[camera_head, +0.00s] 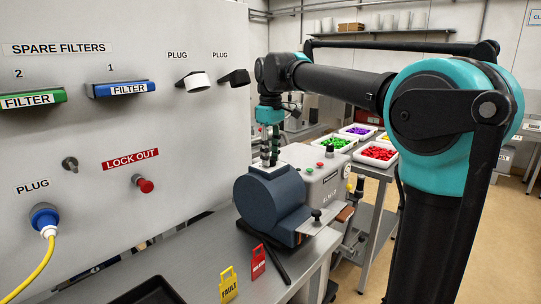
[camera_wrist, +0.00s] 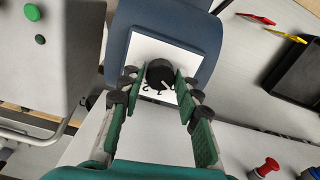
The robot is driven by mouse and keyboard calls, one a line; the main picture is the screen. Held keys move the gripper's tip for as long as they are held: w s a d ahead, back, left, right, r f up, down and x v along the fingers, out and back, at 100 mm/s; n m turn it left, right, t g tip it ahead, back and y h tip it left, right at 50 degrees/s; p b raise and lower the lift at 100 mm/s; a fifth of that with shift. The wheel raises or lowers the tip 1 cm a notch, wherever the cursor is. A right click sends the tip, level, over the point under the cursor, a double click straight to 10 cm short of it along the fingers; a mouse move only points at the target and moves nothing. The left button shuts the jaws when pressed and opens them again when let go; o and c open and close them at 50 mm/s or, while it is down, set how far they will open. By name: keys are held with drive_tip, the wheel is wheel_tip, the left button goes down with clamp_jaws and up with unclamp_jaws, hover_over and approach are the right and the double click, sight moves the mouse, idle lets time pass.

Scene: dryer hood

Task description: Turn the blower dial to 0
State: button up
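The blower dial (camera_wrist: 160,72) is a round black knob with a white pointer mark, on a white plate (camera_wrist: 184,57) on the blue-grey blower housing (camera_wrist: 203,24). The pointer faces toward the bottom of the wrist view, near the printed digits; a "2" is legible to its left, and the other digits are partly hidden. My gripper (camera_wrist: 157,80) is open, its green-padded fingers on either side of the dial with a gap visible at the left. In the head view, my gripper (camera_head: 269,160) points down over the plate on the blower (camera_head: 270,198), and the dial is hidden.
A grey machine with green and red buttons (camera_head: 318,168) stands behind the blower. Yellow (camera_head: 228,285) and red (camera_head: 258,262) tags and a black tray (camera_head: 150,293) are in front. The wall panel at left carries filters, plugs and a red lock-out knob (camera_head: 144,184).

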sight(270, 158)
drive_tip(key=shift+o, duration=1.2)
drive_tip(key=shift+r, duration=0.1)
wheel_tip(270, 158, up, 12)
